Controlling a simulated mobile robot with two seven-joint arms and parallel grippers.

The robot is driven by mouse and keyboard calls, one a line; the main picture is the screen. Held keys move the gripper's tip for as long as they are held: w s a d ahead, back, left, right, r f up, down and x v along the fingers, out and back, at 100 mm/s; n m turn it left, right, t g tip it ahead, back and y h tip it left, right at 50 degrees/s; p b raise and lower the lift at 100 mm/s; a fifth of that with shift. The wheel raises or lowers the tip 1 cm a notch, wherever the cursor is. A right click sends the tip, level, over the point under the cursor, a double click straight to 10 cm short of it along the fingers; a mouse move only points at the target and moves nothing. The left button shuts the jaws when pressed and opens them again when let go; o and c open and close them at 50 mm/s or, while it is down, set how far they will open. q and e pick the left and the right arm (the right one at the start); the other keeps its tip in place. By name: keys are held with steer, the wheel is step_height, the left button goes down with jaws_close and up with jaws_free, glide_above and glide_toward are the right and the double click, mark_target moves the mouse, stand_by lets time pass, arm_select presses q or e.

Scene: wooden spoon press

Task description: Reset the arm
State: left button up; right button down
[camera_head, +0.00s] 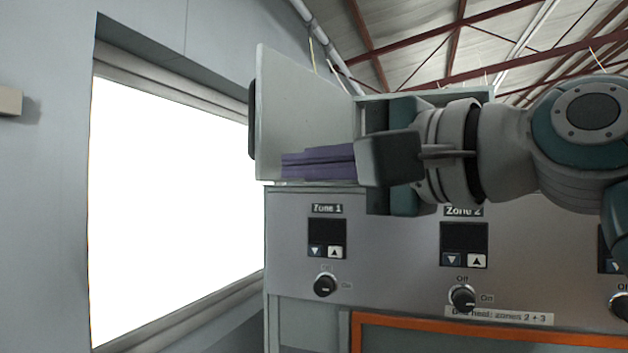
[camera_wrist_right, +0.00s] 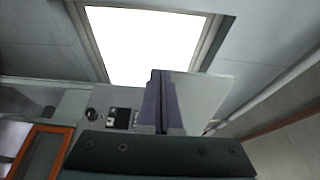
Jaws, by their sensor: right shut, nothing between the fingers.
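My right gripper (camera_head: 285,165) reaches in from the right in the head view, across the front of the grey press cabinet. Its two purple fingers are together and point left, with nothing between them. The closed fingers also show in the right wrist view (camera_wrist_right: 160,95), in front of a pale panel and the bright window. My left gripper is in neither view.
The press front (camera_head: 390,230) has a Zone 1 display (camera_head: 327,238), a Zone 2 display (camera_head: 464,245) and black knobs below. A pale upright panel (camera_head: 300,110) stands behind my fingers. An orange frame (camera_head: 450,330) is lower down. A bright window (camera_head: 165,200) is at left.

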steer(key=s+d+f+n+g+h+p, duration=0.2)
steer(key=s+d+f+n+h+p, duration=0.25)
steer(key=f, duration=0.45)
steer(key=s+d+f+n+g+h+p, duration=0.1)
steer(key=s+d+f+g+h, duration=0.1)
steer(key=s+d+f+h, duration=0.45)
steer(key=s+d+f+n+g+h+p, duration=0.1)
steer(key=s+d+f, duration=0.3)
steer(key=s, duration=0.4)
steer(key=s+d+f+n+g+h+p, duration=0.1)
steer(key=s+d+f+n+g+p, duration=0.1)
steer(key=s, duration=0.7)
step_height(320, 180, down, 3)
steer(key=shift+s+d+n+g, duration=0.15)
steer(key=shift+d+n+g, duration=0.65)
steer(key=shift+d+n, duration=0.3)
